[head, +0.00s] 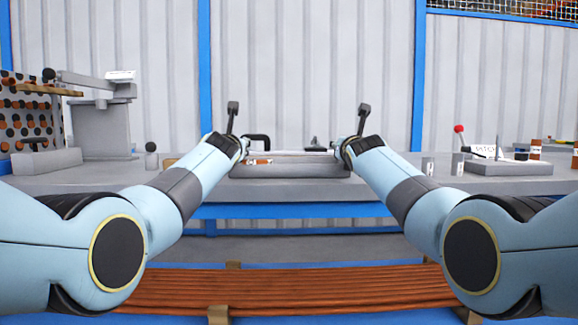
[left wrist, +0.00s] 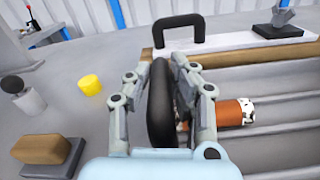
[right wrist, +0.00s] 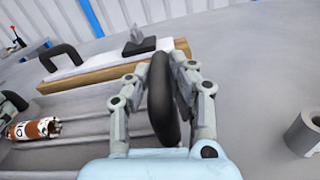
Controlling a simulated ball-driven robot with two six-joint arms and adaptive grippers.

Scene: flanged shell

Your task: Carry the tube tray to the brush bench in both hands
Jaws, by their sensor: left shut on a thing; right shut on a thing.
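The tube tray (head: 290,171) is a grey ribbed tray at the bench's front edge in the head view, between my two grippers. It also shows in the left wrist view (left wrist: 275,142) and the right wrist view (right wrist: 88,122). A brown tube with patterned white ends (right wrist: 32,129) lies in it. My left gripper (left wrist: 162,90) is shut on the black left handle (left wrist: 160,115). My right gripper (right wrist: 162,85) is shut on the black right handle (right wrist: 161,110). I cannot tell whether the tray touches the bench.
The grey bench (head: 395,182) runs across the view. Behind the tray lies a wood-edged white board (right wrist: 100,74) with a black handle. A yellow cup (left wrist: 90,84) and brush-like block (left wrist: 45,149) are left; a grey cylinder (right wrist: 303,132) is right. Orange-brown pipes (head: 300,288) lie low in front.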

